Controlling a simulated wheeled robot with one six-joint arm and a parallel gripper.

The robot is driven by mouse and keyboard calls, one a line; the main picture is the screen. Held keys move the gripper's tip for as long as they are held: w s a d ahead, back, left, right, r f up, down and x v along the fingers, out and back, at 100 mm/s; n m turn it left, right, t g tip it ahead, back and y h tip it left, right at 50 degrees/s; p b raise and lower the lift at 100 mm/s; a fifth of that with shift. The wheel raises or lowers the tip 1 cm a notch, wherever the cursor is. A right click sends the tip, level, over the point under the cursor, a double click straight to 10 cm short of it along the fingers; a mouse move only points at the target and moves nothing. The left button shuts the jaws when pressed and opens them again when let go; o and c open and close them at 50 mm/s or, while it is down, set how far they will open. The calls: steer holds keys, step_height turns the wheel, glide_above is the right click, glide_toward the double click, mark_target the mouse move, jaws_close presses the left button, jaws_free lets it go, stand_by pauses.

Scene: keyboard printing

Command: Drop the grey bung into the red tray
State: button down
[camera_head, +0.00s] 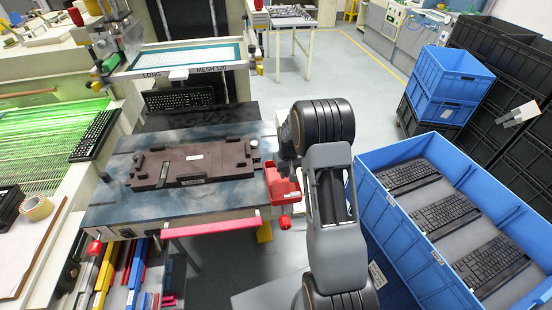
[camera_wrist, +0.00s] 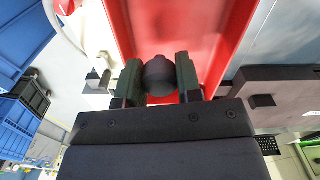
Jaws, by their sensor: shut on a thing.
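The grey bung (camera_wrist: 159,76) is a dark, rounded piece between the two fingers of my gripper (camera_wrist: 159,80) in the wrist view. My gripper is shut on it, with a finger on each side. The red tray (camera_wrist: 205,20) fills the background behind the bung in the wrist view, so the bung appears over it; the gap between them cannot be told. In the head view the red tray (camera_head: 284,187) hangs at the right edge of the work table, partly behind my arm. My gripper and the bung are hidden there by my arm.
A dark fixture plate (camera_head: 190,163) lies on the table left of the tray. A large blue crate (camera_head: 400,222) with several keyboards stands to the right. Stacked blue bins (camera_head: 451,72) are behind it. A red bar (camera_head: 210,228) runs along the table's front.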

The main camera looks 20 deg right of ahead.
mark_target(287, 188)
steer(key=shift+f, duration=0.85)
steer(key=c, duration=0.7)
jaws_free()
step_height(287, 188, up, 14)
steer(key=b, duration=0.2)
steer(key=shift+b, duration=0.35)
steer(key=shift+f, duration=0.1)
steer(key=s+a+r+t, duration=0.1)
steer(key=s+a+r, duration=0.2)
steer(key=s, duration=0.4)
steer(key=s+a+r+t, duration=0.2)
steer(key=s+a+r, duration=0.1)
steer(key=s, duration=0.4)
steer(key=s+a+r+t, duration=0.1)
steer(key=s+a+r, duration=0.2)
steer(key=s, duration=0.5)
steer(key=shift+a+n+t, duration=0.3)
steer(key=shift+a, duration=0.55)
